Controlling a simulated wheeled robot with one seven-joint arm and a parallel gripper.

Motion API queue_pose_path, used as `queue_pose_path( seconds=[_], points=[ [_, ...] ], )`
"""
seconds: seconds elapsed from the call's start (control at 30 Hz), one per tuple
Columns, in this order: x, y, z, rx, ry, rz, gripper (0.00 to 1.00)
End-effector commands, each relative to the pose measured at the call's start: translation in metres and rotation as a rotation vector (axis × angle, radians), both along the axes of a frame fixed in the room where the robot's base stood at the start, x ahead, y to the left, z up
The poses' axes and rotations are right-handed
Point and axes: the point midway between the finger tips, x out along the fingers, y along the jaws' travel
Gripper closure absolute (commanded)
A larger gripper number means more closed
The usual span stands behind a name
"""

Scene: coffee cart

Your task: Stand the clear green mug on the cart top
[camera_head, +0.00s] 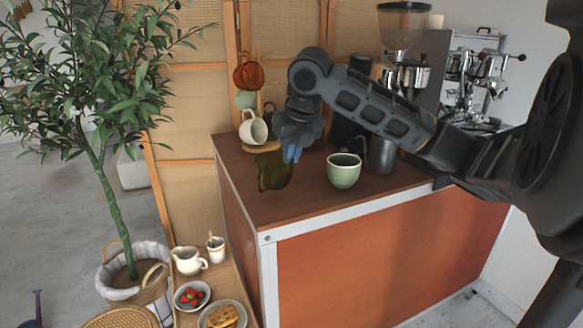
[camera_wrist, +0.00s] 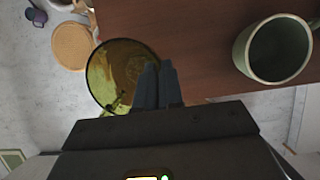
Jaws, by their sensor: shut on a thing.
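The clear green mug (camera_head: 274,174) is see-through olive and shows in front of the cart top's left part in the head view. My gripper (camera_head: 292,153) is shut on its rim side. In the wrist view my fingertips (camera_wrist: 158,70) overlap the right side of the mug (camera_wrist: 110,62), whose round opening faces the camera. There the mug overlaps the edge of the brown cart top (camera_wrist: 180,40), with floor showing past it. I cannot tell whether its base touches the top. The cart top (camera_head: 305,205) is bare at its front left.
A solid pale green cup (camera_head: 343,172) stands right of my gripper, with a dark pitcher (camera_head: 381,155) behind it. A rack at the back left holds an orange mug (camera_head: 248,73) and a white mug (camera_head: 253,128). A lower side stand holds a cream jug (camera_head: 188,261) and bowls.

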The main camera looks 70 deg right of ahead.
Motion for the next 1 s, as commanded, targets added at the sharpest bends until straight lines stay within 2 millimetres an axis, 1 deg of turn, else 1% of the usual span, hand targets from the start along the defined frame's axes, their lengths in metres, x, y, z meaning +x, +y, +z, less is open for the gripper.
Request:
queue_pose_path(
  seconds=[0.07, 0.3, 0.57, 0.7, 0.73, 0.97, 1.0],
  points=[
    [0.0, 0.0, -0.006, 0.001, 0.0, -0.001, 1.0],
    [-0.001, 0.0, -0.037, 0.001, 0.002, -0.001, 1.0],
    [0.0, 0.0, -0.039, -0.001, 0.001, 0.0, 1.0],
    [0.0, 0.0, -0.044, -0.001, 0.001, 0.0, 1.0],
    [0.0, 0.0, -0.042, -0.001, 0.001, 0.0, 0.91],
    [-0.001, 0.0, -0.042, 0.0, 0.001, 0.0, 0.68],
    [-0.001, 0.0, -0.042, 0.0, 0.001, 0.0, 0.68]
  ],
)
